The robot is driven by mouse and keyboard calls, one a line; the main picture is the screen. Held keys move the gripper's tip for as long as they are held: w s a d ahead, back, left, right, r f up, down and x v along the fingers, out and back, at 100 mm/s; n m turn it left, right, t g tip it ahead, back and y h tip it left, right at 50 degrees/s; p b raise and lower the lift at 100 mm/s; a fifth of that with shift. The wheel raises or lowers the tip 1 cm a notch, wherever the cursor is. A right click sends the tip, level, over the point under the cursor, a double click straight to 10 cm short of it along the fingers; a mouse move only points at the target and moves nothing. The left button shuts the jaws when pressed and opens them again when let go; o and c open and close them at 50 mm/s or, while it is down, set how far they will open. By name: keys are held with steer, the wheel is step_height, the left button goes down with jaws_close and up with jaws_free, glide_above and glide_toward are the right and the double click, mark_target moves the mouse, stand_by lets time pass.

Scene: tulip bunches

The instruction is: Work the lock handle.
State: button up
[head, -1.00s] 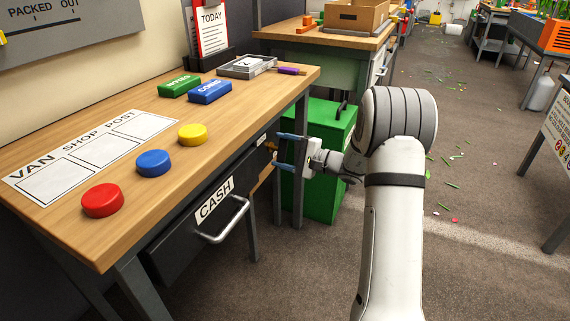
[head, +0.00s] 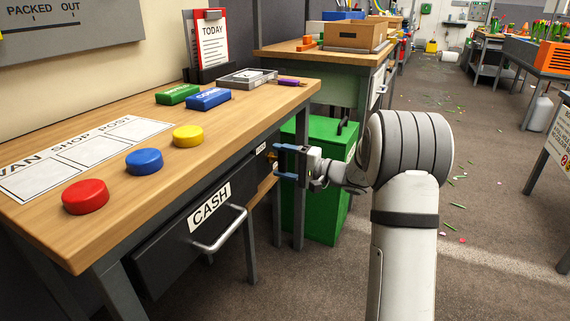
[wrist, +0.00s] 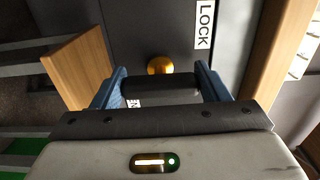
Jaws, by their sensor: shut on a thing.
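The lock handle (wrist: 160,88) is a dark bar lying crosswise between my fingers in the wrist view, in front of a round brass hub (wrist: 160,65). A white LOCK label (wrist: 204,24) is on the dark panel above it. My gripper (wrist: 161,84) has a blue finger at each end of the bar and is shut on it. In the head view my gripper (head: 277,160) is at the far right end of the desk's front, beside the brass part. The handle itself is mostly hidden there by the fingers.
The CASH drawer (head: 165,245) with its bar pull (head: 222,236) is left of my gripper, under the wooden desk (head: 110,215). A green bin (head: 325,200) stands close behind my gripper. Red, blue and yellow discs sit on the desk. Open floor lies to the right.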

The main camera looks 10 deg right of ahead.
steer(key=shift+a+f, duration=0.1)
steer(key=shift+a, duration=0.05)
steer(key=o, duration=1)
steer(key=shift+c, duration=0.2)
steer(key=p+v, duration=0.2)
steer(key=v, duration=0.4)
steer(key=shift+s+d, duration=0.15)
steer(key=shift+d, duration=0.2)
steer(key=shift+s+d+p, duration=0.3)
steer(key=shift+s+d, duration=0.1)
steer(key=shift+d, duration=0.05)
